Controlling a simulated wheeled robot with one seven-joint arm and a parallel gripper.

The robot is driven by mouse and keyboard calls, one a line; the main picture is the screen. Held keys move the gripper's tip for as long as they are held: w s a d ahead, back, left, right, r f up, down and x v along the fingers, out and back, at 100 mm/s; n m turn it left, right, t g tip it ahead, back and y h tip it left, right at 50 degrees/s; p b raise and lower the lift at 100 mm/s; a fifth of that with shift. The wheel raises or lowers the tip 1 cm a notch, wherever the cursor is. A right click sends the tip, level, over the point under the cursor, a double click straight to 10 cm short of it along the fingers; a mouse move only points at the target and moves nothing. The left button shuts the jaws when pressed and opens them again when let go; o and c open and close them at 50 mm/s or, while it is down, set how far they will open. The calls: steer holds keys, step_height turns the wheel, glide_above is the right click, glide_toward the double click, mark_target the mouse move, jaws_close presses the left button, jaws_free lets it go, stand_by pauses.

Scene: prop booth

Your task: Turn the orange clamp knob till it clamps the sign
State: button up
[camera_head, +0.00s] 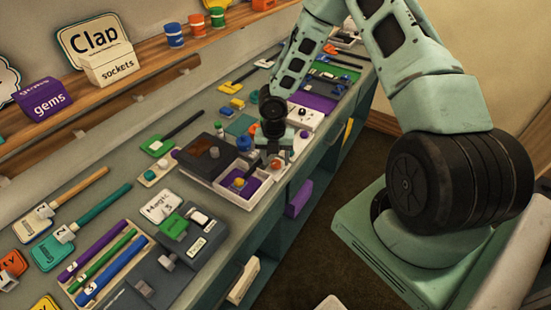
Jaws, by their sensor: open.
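My gripper (268,157) is open and points down over the middle of the bench, above the right part of a tray with compartments (228,194). A small round orange-yellow piece (239,182) sits in a compartment just left of and below my gripper; I cannot tell whether it is the clamp knob. I cannot tell which sign belongs to the clamp. My arm hides part of the bench behind the gripper.
Paddles with handles (95,208) and colored sticks in a holder (100,262) lie at the left. A "Clap" sign (95,40), a "sockets" box (108,66) and cups (174,35) stand on the back shelf. A white control panel (306,115) lies right of my gripper.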

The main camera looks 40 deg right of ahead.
steer(key=shift+f, duration=0.35)
steer(key=c, duration=1)
steer(key=shift+o, duration=0.2)
